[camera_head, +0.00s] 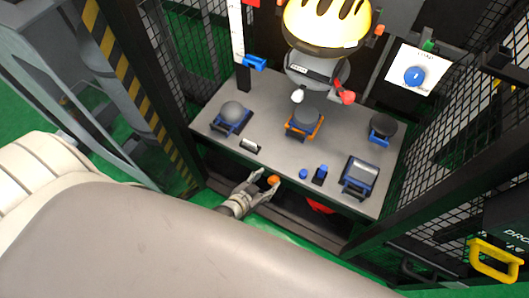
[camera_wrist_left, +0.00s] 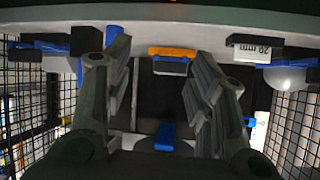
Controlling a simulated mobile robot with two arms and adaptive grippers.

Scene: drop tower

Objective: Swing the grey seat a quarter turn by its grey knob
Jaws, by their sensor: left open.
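My left gripper (camera_head: 267,181) is open at the front edge of the grey bench, with its fingers on either side of a small orange knob. In the left wrist view its two fingers (camera_wrist_left: 155,70) stand apart with nothing seen gripped between them. A grey headform part (camera_head: 318,68) sits under the yellow helmet above the bench. Below it are a pale grey knob (camera_head: 297,97) and a red knob (camera_head: 347,97). I cannot tell for sure which part is the grey seat; the pale knob is well beyond my gripper. My right gripper is not in view.
Mesh walls (camera_head: 450,130) close in the right side.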

